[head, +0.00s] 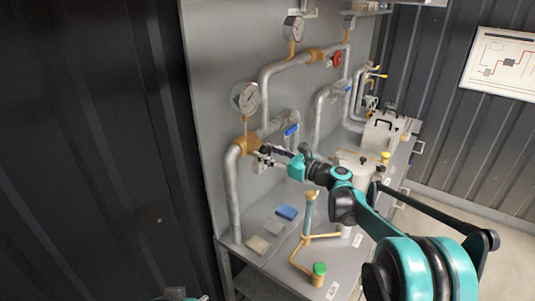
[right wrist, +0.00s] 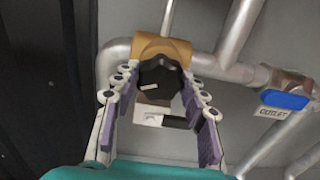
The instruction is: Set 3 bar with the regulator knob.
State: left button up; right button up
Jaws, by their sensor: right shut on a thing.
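The regulator knob (right wrist: 160,82) is black with a white pointer line and sits on a brass body (right wrist: 160,48) in the pipe. In the right wrist view its pointer line lies nearly level. My right gripper (right wrist: 158,88) is shut on the knob, one finger on each side. In the head view my right gripper (head: 264,156) reaches the brass regulator (head: 246,143) and hides the knob. A round gauge (head: 245,97) stands on a stem above this regulator; its reading is too small to tell.
A blue-handled outlet valve (right wrist: 285,100) is right of the regulator. A red handwheel (head: 336,59) and another gauge (head: 293,28) are higher on the panel (head: 222,60). The bench holds a blue pad (head: 287,212), a green-capped fitting (head: 319,269) and a pot (head: 358,163).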

jog(key=shift+n, duration=0.4)
jog(key=n+p, duration=0.1)
jog(key=n, duration=0.4)
jog(key=shift+n, duration=0.3)
jog(key=n+p, duration=0.1)
jog(key=n, duration=0.5)
jog(key=o, duration=1.2)
jog(key=shift+c, duration=0.2)
jog(key=shift+d, duration=0.1)
